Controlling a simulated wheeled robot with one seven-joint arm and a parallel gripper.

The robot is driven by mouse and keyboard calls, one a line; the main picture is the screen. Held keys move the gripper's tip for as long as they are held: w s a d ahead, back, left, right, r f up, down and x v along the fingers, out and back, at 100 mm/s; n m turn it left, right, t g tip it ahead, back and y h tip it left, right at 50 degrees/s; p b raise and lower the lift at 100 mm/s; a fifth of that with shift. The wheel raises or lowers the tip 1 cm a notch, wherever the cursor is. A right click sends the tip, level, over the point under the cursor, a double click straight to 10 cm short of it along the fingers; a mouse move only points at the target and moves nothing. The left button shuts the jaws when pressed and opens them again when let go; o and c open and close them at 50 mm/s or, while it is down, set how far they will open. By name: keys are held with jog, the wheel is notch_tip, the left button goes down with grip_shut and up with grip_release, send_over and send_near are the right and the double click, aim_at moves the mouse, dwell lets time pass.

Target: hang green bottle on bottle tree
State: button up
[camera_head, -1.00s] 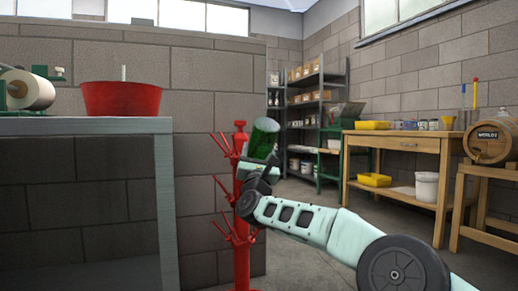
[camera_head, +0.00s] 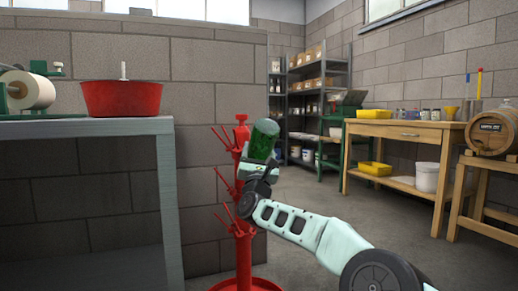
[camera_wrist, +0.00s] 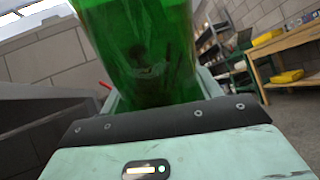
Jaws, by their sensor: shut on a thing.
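The green bottle (camera_head: 263,140) is held in my gripper (camera_head: 260,160), its rounded base end pointing up and tilted slightly right. The bottle (camera_wrist: 140,45) fills the upper middle of the wrist view, close above the jaws. My gripper is shut on it; the fingertips are largely hidden. The red bottle tree (camera_head: 243,255) stands just behind and left of my gripper, with upward-slanting pegs on several levels. My gripper and bottle overlap its upper right side in the head view. I cannot tell whether the bottle touches a peg, and its neck is hidden.
A grey bench (camera_head: 80,127) with a red tub (camera_head: 122,99) is at left, before a block wall. A wooden table (camera_head: 405,131) with a yellow bin (camera_head: 374,168) below and a barrel (camera_head: 493,133) stand at right. Open floor lies between.

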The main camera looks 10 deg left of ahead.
jog(key=shift+w+a+f+p, duration=0.15)
jog(key=shift+f+p, duration=0.1)
jog(key=shift+p, duration=1)
jog(key=o, duration=1.2)
jog(key=shift+o, duration=0.2)
jog(key=shift+f, duration=0.2)
jog(key=shift+f, duration=0.1)
jog(key=shift+s+f+b, duration=0.4)
jog(key=shift+s+b, duration=0.05)
jog(key=shift+b, duration=0.35)
jog(key=shift+s+d+f+b, duration=0.2)
jog(key=shift+s+b, duration=0.1)
jog(key=shift+s, duration=0.15)
jog(key=shift+s+d+f+b, duration=0.15)
jog(key=shift+s+b, duration=0.1)
jog(key=shift+s, duration=0.15)
jog(key=p+v, duration=0.4)
jog(key=v, duration=1)
jog(key=shift+p, duration=0.3)
